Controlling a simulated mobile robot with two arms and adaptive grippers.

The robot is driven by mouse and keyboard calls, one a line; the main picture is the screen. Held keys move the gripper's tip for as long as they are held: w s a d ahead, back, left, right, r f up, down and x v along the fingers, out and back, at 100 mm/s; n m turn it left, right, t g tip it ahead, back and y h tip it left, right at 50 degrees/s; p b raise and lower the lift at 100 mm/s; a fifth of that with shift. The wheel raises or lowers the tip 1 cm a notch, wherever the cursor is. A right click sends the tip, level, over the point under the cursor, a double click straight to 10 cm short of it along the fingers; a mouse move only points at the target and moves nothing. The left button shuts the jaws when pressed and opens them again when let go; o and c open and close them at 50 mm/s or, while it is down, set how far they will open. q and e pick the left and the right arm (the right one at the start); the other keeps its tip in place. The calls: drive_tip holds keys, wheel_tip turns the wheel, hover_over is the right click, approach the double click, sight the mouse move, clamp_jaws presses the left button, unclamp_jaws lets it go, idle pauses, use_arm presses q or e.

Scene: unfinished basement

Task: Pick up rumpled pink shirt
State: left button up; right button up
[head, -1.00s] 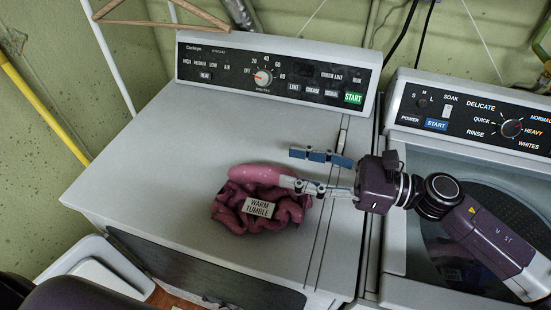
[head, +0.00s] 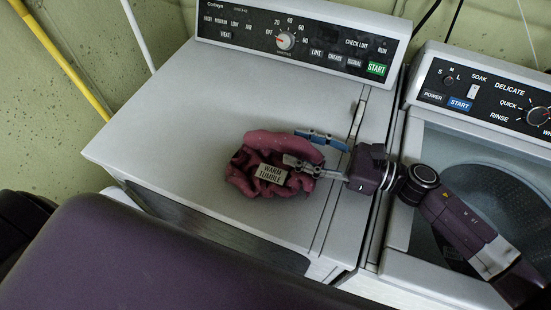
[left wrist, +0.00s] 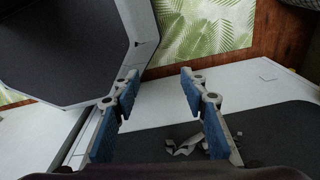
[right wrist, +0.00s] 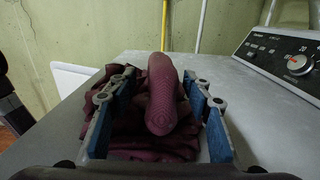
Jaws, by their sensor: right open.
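The rumpled pink shirt (head: 238,178), dark pink with a label reading "WARM TUMBLE", lies in a heap on the grey top of the left machine (head: 190,115). My right gripper (head: 294,147) is open at the shirt's right side, its fingers reaching over it from the right. In the right wrist view, a rounded pink fold of the shirt (right wrist: 163,95) rises between its two blue-padded fingers; I cannot tell whether they touch it. My left gripper (left wrist: 158,78) is open and empty in the left wrist view, away from the shirt.
A control panel (head: 255,38) stands along the machine's back edge. A second machine (head: 450,150) with a round dark window stands to the right, under my right arm. The left machine's top is otherwise clear. A yellow pipe (head: 65,62) runs along the wall.

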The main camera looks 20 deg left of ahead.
sight(281, 142)
drive_tip(key=a+p, duration=0.1)
drive_tip(key=a, duration=0.4)
drive_tip(key=shift+d, duration=0.1)
clamp_jaws()
